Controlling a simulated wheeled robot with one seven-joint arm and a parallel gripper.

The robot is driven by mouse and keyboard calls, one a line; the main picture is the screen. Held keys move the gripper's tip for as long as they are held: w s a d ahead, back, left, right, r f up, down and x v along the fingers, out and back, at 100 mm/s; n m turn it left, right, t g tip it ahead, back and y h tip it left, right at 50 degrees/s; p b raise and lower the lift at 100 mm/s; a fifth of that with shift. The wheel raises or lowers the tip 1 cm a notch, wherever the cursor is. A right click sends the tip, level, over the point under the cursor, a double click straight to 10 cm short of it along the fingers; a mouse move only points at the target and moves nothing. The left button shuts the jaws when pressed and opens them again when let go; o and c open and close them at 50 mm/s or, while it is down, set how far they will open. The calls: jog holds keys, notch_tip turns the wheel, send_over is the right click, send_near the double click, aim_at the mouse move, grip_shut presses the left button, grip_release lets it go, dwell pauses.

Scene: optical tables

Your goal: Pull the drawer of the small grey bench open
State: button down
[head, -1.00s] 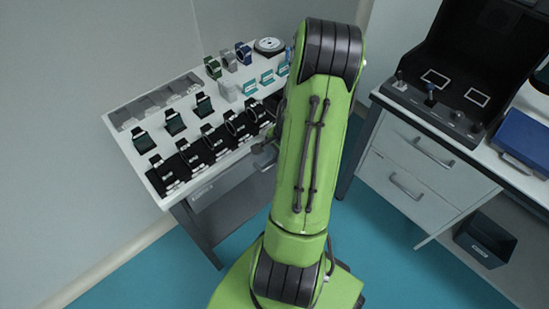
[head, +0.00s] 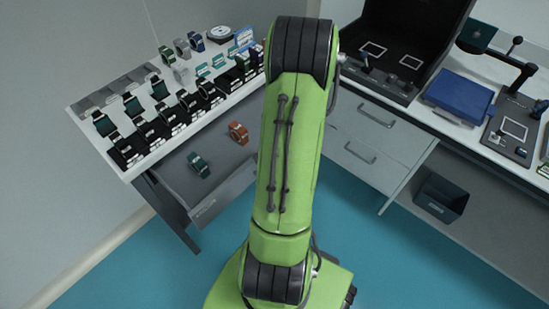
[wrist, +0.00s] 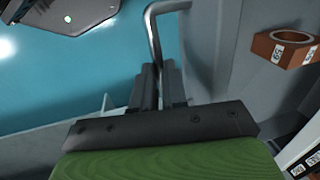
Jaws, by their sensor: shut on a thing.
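The small grey bench (head: 128,173) stands at the left in the head view. Its drawer (head: 222,197) is pulled well out, showing the inside. A dark green part (head: 198,165) and an orange part (head: 238,132) are in it. In the wrist view, the drawer front (wrist: 212,60) is a grey panel, and the orange part (wrist: 285,50) shows beyond it. My gripper (wrist: 160,82) is shut on the drawer's bar handle (wrist: 153,32). In the head view my green arm hides the gripper and handle.
Several small mounts and a round dial (head: 219,33) stand on the bench top. At the right is a bench with drawers (head: 375,140), a blue box (head: 458,97) and a dark bin (head: 442,197) beneath. The blue floor (head: 390,265) in front is clear.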

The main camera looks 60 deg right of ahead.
jog(key=shift+s, duration=0.2)
jog(key=c, duration=1.4)
grip_release()
jog(key=shift+c, duration=0.2)
jog(key=s+r+p, duration=0.3)
jog(key=r+p, duration=0.2)
jog(key=r, duration=1)
jog(key=shift+a+r+p, duration=0.25)
jog(key=shift+a+p, duration=0.1)
jog(key=shift+p, duration=0.05)
